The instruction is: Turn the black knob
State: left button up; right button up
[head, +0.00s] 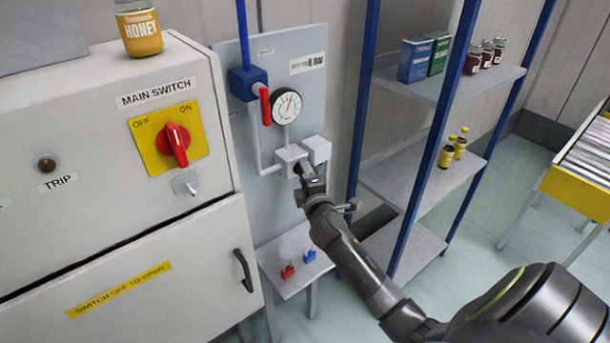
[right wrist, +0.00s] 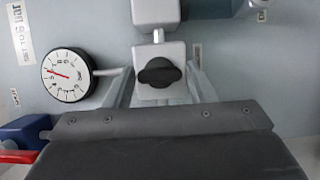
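The black knob (right wrist: 158,72) sits on the front of a light grey valve block (right wrist: 172,52) in the right wrist view. In the head view the block (head: 290,154) is on the grey panel, and my gripper mostly hides the knob. My right gripper (head: 301,174) is at the block, pointing at the knob. In the right wrist view its two pale fingers stand apart, one on each side of the knob; I cannot tell whether they touch it. The round gauge (head: 286,106) beside the block also shows in the right wrist view (right wrist: 69,75). My left gripper is not in view.
A blue valve with a red lever (head: 265,105) is above left of the block. A cabinet with a red main switch (head: 176,145) stands left. A blue-post shelf (head: 410,185) is close on the right. A small table (head: 285,262) with red and blue items is below.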

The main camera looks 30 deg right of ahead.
jog(key=shift+o, duration=1.1)
jog(key=shift+s, duration=0.1)
jog(key=b+v, duration=0.3)
jog(key=v, duration=1.4)
jog(key=shift+s, duration=0.15)
